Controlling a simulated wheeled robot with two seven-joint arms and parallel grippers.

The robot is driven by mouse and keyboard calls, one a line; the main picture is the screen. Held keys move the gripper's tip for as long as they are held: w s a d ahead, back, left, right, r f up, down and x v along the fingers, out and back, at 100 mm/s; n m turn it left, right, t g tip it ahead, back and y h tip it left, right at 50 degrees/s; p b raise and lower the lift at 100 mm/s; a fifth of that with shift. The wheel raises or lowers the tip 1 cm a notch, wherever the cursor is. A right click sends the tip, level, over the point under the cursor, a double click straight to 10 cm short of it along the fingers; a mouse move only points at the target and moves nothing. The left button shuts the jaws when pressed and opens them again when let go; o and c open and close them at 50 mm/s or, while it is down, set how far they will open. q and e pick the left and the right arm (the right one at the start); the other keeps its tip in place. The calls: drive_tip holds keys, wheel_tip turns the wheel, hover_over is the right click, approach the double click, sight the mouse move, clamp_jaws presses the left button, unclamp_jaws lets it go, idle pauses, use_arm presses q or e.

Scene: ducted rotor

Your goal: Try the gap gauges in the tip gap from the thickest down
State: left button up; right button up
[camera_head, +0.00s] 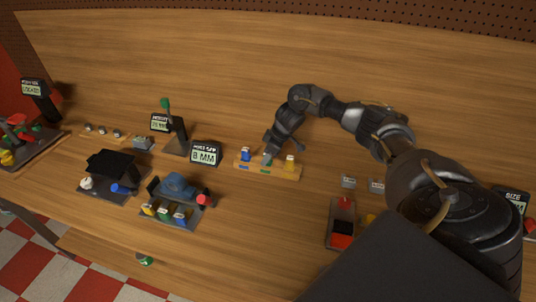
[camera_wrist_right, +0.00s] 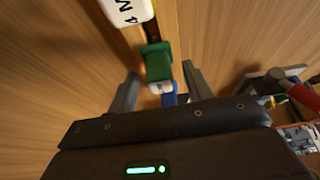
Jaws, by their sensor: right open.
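A wooden gauge rack (camera_head: 240,165) stands mid-bench with blue (camera_head: 245,153), green (camera_head: 266,158) and yellow (camera_head: 290,161) gap gauges in it. My right gripper (camera_head: 269,147) reaches down over the rack at the green gauge. In the right wrist view its open fingers (camera_wrist_right: 162,88) stand either side of the green gauge's block (camera_wrist_right: 157,63), with gaps showing. A white label (camera_wrist_right: 125,10) reading "4 M" is cut off at the top. I cannot tell which fixture holds the tip gap. My left gripper is not in view.
A display (camera_head: 205,154) reading "8 MM" stands left of the rack. A fixture with a blue body (camera_head: 178,184) and a black box fixture (camera_head: 110,162) lie further left. A red and black tray (camera_head: 342,226) is at right. Bare bench lies in front of the rack.

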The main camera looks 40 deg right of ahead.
drive_tip(key=shift+s+d+r, duration=0.1)
drive_tip(key=shift+d+r, duration=0.05)
drive_tip(key=shift+r, duration=0.3)
drive_tip(key=b+v, duration=0.1)
drive_tip(key=v, duration=0.8)
drive_tip(key=shift+s+r, duration=0.2)
drive_tip(key=shift+r, duration=0.2)
